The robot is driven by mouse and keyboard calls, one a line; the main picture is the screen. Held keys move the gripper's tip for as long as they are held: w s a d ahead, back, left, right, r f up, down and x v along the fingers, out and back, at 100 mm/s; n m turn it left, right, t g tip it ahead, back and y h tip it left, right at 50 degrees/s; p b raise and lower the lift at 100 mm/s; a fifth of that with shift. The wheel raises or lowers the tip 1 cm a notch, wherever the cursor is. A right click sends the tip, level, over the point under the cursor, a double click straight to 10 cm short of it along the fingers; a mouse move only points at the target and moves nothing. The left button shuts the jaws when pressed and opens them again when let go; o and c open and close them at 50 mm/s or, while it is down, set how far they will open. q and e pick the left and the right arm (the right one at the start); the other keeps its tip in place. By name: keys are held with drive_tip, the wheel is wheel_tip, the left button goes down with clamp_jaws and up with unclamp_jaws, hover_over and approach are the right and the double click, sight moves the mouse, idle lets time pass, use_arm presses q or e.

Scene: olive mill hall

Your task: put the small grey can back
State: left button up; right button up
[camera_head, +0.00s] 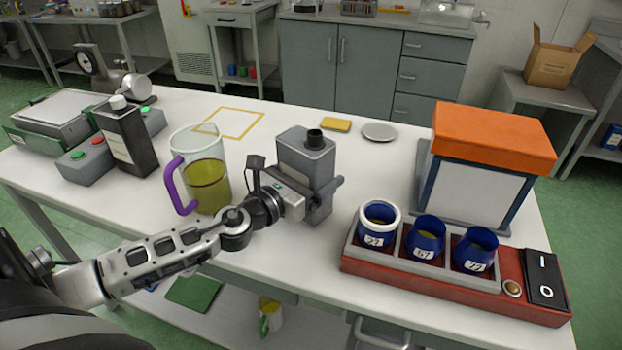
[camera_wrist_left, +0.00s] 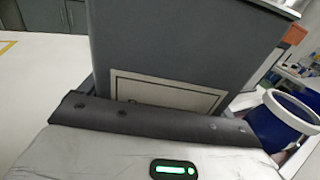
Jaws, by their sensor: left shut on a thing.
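The small grey can (camera_head: 306,158) is a boxy grey container with a short black spout on top. It stands about upright over the middle of the white table in the head view. My left gripper (camera_head: 322,196) is shut on it, with one dark finger across its lower front. A yellow outlined square (camera_head: 235,123) on the table behind and to the left is empty. My right gripper is not in view.
A jug of yellow-green oil (camera_head: 208,185) with a purple handle stands left of the can. A dark can (camera_head: 126,140) stands farther left. A red rack (camera_head: 450,272) with blue cups and an orange-topped box (camera_head: 490,140) are right. A yellow sponge (camera_head: 335,124) and grey disc (camera_head: 379,132) lie behind.

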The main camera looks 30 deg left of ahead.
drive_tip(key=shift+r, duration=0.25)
use_arm(q)
drive_tip(key=shift+f, duration=0.1)
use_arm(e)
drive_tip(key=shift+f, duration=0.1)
use_arm(q)
drive_tip(key=shift+f, duration=0.15)
drive_tip(key=o, duration=1.1)
drive_tip(key=shift+o, duration=0.2)
drive_tip(key=s+b, duration=0.1)
drive_tip(key=s, duration=0.2)
drive_tip(key=s+a+b, duration=0.1)
drive_tip(key=s, duration=0.3)
drive_tip(key=s+b, duration=0.1)
drive_tip(key=s, duration=0.2)
drive_tip(key=shift+s+a+b, duration=0.25)
drive_tip(key=shift+a+b, duration=0.05)
drive_tip(key=shift+s+a, duration=0.15)
drive_tip(key=shift+s, duration=0.55)
drive_tip(key=shift+r, duration=0.2)
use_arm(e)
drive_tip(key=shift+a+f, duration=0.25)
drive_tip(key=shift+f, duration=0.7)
